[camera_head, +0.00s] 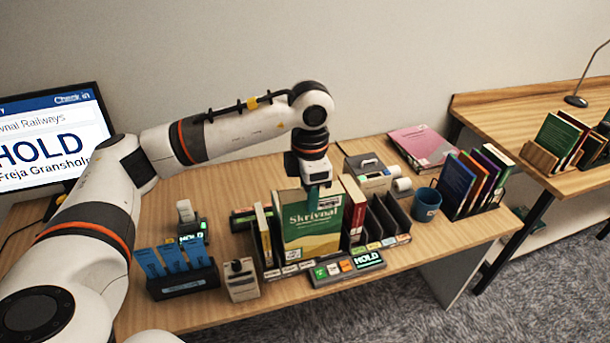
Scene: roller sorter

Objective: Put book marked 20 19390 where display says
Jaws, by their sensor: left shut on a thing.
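My left gripper (316,188) points down and is shut on the top edge of a green and yellow book (308,230) titled Skrivnal. The book is upright, with its lower edge at the black slotted rack (398,222); I cannot tell whether it rests on the bottom. The number on its label is too small to read. The display (45,140) at the left reads "HOLD", "Railways" and "Freja Gransholm", partly cut off and covered by my arm. A small panel (347,267) in front of the rack shows a lit HOLD beside coloured buttons. My right gripper is not in view.
Thin books (263,233) stand left of the held book; another (354,207) stands right. Empty slots follow rightward. A blue card holder (183,283), scanner (241,279), printer (367,172), blue mug (426,204) and book rack (472,184) share the desk.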

